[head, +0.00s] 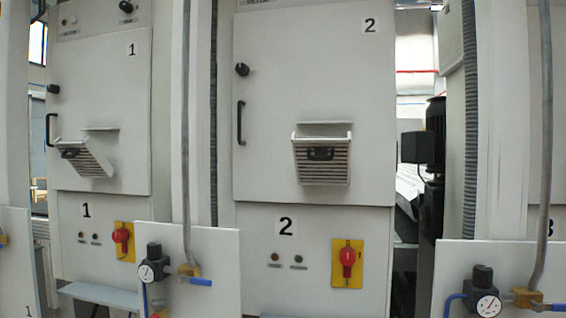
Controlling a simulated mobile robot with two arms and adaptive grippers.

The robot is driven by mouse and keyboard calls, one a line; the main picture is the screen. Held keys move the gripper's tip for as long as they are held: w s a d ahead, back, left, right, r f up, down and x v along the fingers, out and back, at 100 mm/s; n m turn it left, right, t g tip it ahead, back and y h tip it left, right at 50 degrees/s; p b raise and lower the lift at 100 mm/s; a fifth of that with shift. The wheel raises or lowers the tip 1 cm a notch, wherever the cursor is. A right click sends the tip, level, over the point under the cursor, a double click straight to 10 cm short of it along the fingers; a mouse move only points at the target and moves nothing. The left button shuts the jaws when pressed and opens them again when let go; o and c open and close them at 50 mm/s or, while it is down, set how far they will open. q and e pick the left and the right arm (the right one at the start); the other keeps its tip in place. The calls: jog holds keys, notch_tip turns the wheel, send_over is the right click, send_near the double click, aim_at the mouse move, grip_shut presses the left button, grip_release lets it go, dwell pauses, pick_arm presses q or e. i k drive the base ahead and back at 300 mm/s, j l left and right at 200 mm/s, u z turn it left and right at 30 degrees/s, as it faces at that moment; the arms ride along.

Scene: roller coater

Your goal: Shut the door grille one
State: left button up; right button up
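The grille of door one (84,158) is on the white cabinet door marked 1 (103,95) at the left. It is tilted outward from the door, with slats and a black handle. The door itself appears closed, with a black bar handle and a black knob at its left edge. On the door marked 2 (305,60), in the middle, a similar grille (321,163) also leans out, with a black handle at its top. Neither of my grippers shows in the head view.
Red rotary switches on yellow plates (347,263) sit below the doors. White panels with pressure gauges (146,272), blue-handled valves and vertical pipes stand in front of the cabinets at lower left and lower right. A dark motor (435,130) stands right of cabinet two.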

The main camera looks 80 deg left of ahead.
aim_at(86, 158)
jog(key=u, duration=3.9)
